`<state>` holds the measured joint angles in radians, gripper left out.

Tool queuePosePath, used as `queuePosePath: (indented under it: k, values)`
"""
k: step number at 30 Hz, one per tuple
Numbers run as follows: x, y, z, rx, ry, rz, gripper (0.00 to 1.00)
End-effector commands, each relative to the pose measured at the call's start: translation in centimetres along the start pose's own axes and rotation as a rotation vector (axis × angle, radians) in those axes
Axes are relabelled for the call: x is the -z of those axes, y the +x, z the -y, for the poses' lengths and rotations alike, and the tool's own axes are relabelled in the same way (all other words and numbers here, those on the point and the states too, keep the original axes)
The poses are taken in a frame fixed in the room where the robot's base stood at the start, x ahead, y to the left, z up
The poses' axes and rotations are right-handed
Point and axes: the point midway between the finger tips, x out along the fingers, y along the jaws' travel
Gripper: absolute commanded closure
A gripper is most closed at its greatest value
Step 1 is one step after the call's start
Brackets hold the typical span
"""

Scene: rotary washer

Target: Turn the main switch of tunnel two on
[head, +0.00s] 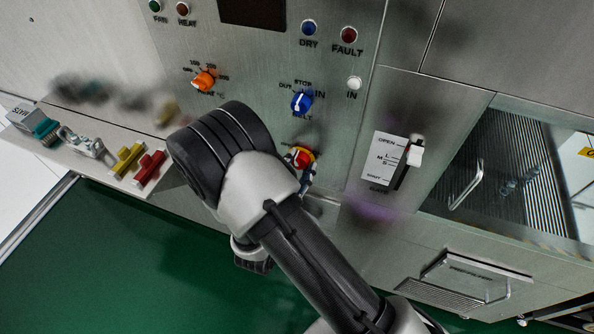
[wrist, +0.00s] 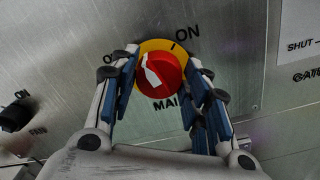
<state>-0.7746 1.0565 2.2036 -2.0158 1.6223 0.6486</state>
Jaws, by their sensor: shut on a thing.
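The main switch is a red knob (wrist: 160,78) on a yellow plate (wrist: 150,45), with "OFF" at its upper left, "ON" at its upper right and "MAI" readable below. Its white pointer tilts up and left, toward the OFF side. In the head view the red knob (head: 302,157) shows just past my wrist, which hides most of my gripper. I cannot read a tunnel number.
Above are a blue belt knob (head: 301,101) and an orange knob (head: 204,81). A gate lever (head: 414,155) with a white scale is to the right. A ledge at left holds red (head: 150,167) and yellow pieces (head: 127,159). A black fan knob (wrist: 15,115) sits left.

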Motion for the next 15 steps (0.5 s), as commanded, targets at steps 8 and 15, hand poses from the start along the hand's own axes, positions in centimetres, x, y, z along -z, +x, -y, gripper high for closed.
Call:
queuePosePath:
  k: [8,15]
  values:
    - [0.39,0.00,0.37,0.000,0.263,0.000,0.81]
    - [0.49,0.01,0.51,-0.001,0.493,0.001,0.81]
